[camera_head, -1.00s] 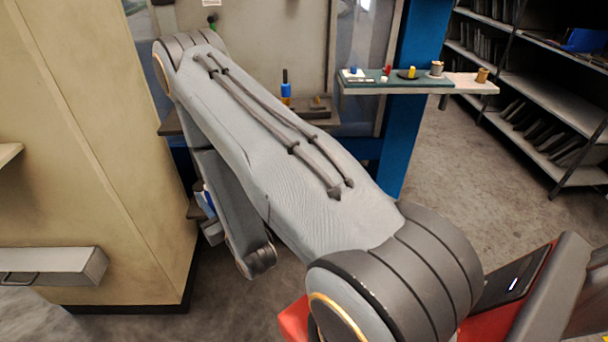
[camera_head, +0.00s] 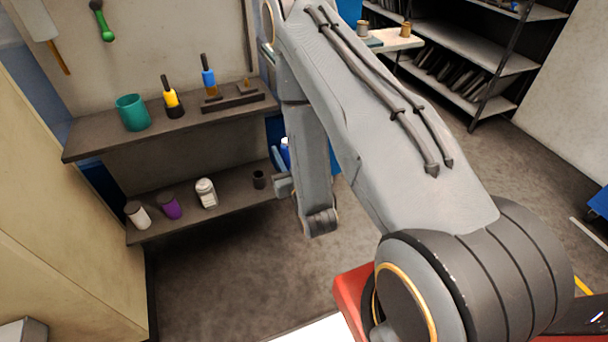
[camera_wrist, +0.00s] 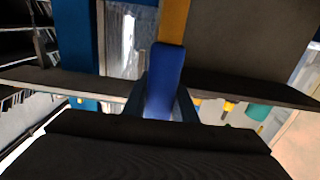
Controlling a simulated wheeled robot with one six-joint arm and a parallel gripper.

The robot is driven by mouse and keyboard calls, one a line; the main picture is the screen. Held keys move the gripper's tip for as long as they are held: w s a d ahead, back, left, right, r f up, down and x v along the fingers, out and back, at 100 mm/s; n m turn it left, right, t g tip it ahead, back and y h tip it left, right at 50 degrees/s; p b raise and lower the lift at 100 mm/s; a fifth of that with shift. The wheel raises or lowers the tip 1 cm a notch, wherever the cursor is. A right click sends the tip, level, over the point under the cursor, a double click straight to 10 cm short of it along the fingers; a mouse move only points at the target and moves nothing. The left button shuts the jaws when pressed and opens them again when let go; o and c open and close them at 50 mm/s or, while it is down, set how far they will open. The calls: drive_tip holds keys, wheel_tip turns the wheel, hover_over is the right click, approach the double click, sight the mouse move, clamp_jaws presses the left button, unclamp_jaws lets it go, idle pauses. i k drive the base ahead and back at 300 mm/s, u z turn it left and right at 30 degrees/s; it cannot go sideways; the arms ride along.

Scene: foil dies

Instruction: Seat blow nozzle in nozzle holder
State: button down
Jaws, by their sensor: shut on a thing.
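In the wrist view my gripper (camera_wrist: 160,108) is shut on a long blue piece (camera_wrist: 165,78), which I take to be the blow nozzle; its far end is hard to make out. In the head view a blue part (camera_head: 285,150) shows beside my forearm, close to the right end of the shelves, and the fingers are mostly hidden. I cannot tell for sure which thing is the nozzle holder. A small dark open cup (camera_head: 259,180) stands on the lower shelf near my gripper. A dark block (camera_head: 240,97) lies on the upper shelf, with a blue-handled tool (camera_head: 208,76) upright at it.
The lower shelf (camera_head: 150,229) bears a white container (camera_head: 137,215), a purple cup (camera_head: 169,206) and a white jar (camera_head: 206,193). Open floor (camera_head: 225,270) lies in front.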

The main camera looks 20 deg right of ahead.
sight(260, 184)
drive_tip(key=z, duration=2.3)
drive_tip(key=k, duration=1.3)
drive_tip(key=u, duration=1.65)
drive_tip(key=i, duration=0.5)
drive_tip(key=u, duration=0.1)
